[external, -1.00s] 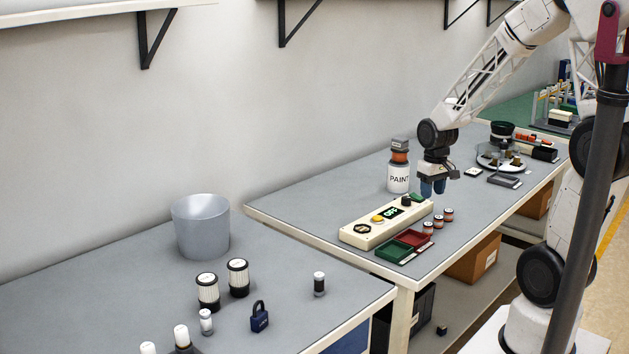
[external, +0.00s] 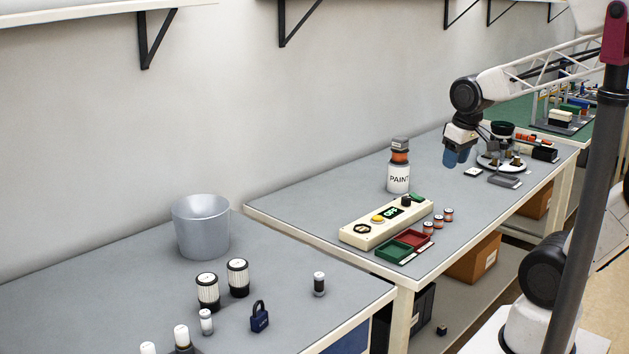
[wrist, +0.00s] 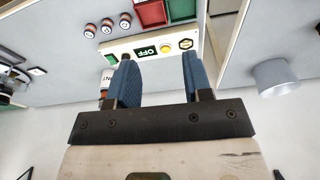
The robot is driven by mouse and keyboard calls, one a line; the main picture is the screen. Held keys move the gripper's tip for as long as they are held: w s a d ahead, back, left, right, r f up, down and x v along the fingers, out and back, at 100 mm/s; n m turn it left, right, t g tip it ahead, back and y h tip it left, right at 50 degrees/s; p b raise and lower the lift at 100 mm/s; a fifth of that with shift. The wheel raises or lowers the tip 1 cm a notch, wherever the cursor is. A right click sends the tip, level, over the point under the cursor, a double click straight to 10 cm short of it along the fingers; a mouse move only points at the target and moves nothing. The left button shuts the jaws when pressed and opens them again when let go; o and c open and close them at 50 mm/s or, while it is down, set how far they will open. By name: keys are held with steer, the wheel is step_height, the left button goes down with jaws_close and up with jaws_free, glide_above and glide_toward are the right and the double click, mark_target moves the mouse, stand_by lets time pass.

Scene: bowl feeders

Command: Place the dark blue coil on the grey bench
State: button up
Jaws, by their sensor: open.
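My gripper (external: 457,158) has blue fingers, spread apart with nothing between them, and hangs tilted above the far part of the grey-topped middle bench (external: 325,200). Its fingers also show in the wrist view (wrist: 158,78). It is left of a round white plate (external: 490,167) carrying small brownish pieces and a dark bowl-like part (external: 502,130). I cannot make out a dark blue coil in either view. A second grey bench (external: 110,290) stands in the left foreground.
The middle bench holds a paint can (external: 398,179), a cream control box (external: 385,222) reading OFF, green (external: 394,251) and red trays, and small red-and-white cylinders. The near bench holds a grey bucket (external: 201,228), a blue padlock (external: 259,318) and filters.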

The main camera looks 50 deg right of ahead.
steer(key=shift+s+a+r, duration=0.35)
steer(key=shift+s+r, duration=0.05)
steer(key=shift+s, duration=0.35)
steer(key=shift+s+a+r, duration=0.3)
steer(key=shift+s+r, duration=0.05)
steer(key=shift+s, duration=0.35)
